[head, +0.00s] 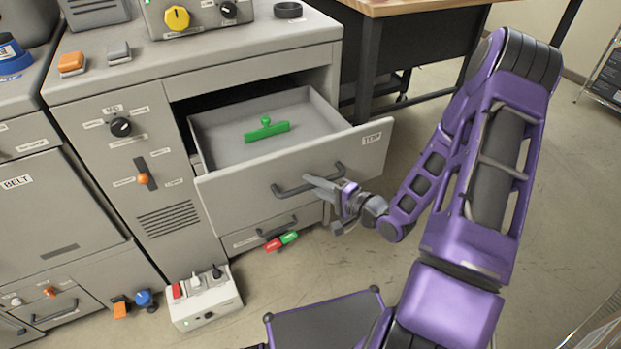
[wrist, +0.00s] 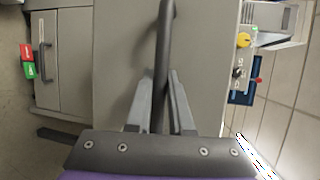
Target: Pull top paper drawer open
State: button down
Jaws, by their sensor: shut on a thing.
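The top drawer (head: 235,193) of the grey cabinet stands pulled out, its inside showing. A dark bar handle (head: 290,190) is fixed to its front panel; in the wrist view the handle (wrist: 166,40) runs upright down the middle. My gripper (head: 331,190) is at the right part of this handle. In the wrist view my gripper (wrist: 161,84) has one finger on each side of the bar and is shut on it. A green T-shaped piece (head: 266,130) lies inside the drawer.
A lower drawer with its own handle (head: 277,228) is below, with red and green tags (head: 281,241) beside it. A white switch box (head: 205,298) stands on the floor in front of the cabinet. A wood-topped table (head: 410,5) stands behind.

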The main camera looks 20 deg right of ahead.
jog(key=shift+s, duration=0.1)
jog(key=c, duration=0.8)
grip_release()
jog(key=shift+s+d, duration=0.1)
jog(key=p+v, duration=0.1)
jog(key=v, duration=1.6)
jog(key=shift+d, duration=0.1)
